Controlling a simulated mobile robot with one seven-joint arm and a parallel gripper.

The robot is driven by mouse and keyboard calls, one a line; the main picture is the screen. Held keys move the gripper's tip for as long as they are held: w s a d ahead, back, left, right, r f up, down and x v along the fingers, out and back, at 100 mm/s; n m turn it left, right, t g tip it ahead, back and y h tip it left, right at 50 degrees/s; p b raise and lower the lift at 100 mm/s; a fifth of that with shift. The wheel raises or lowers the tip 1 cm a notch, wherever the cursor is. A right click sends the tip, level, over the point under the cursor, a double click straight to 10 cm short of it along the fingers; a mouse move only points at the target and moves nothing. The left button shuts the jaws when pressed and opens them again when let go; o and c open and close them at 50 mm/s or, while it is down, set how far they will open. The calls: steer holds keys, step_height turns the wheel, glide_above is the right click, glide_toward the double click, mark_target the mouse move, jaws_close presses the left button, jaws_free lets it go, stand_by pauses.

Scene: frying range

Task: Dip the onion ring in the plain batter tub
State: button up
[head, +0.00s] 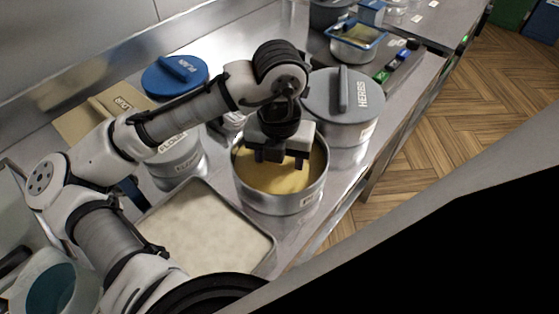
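An open metal tub (281,203) of yellow batter (283,180) stands in the middle of the counter. A small label on its front is too small to read surely. A blue lid (160,84) marked PLAIN lies off to the back left. My gripper (279,161) points down over the open tub, its dark fingers just above or at the batter. I cannot tell whether they touch it. No onion ring can be made out; the fingers and the tub's contents may hide it. Whether the fingers are open or shut on something is unclear.
A tub with a grey lid (322,96) marked HERBS stands close at the right. A metal tub (178,165) stands at the left, partly behind my arm. A shallow tray (205,236) of pale powder lies in front.

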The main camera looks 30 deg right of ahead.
steer(key=shift+r, duration=0.2)
step_height(320, 180, up, 10)
steer(key=p, duration=0.9)
steer(key=shift+r, duration=0.15)
stand_by(0.8)
steer(key=shift+r+p, duration=1)
steer(key=shift+r, duration=0.45)
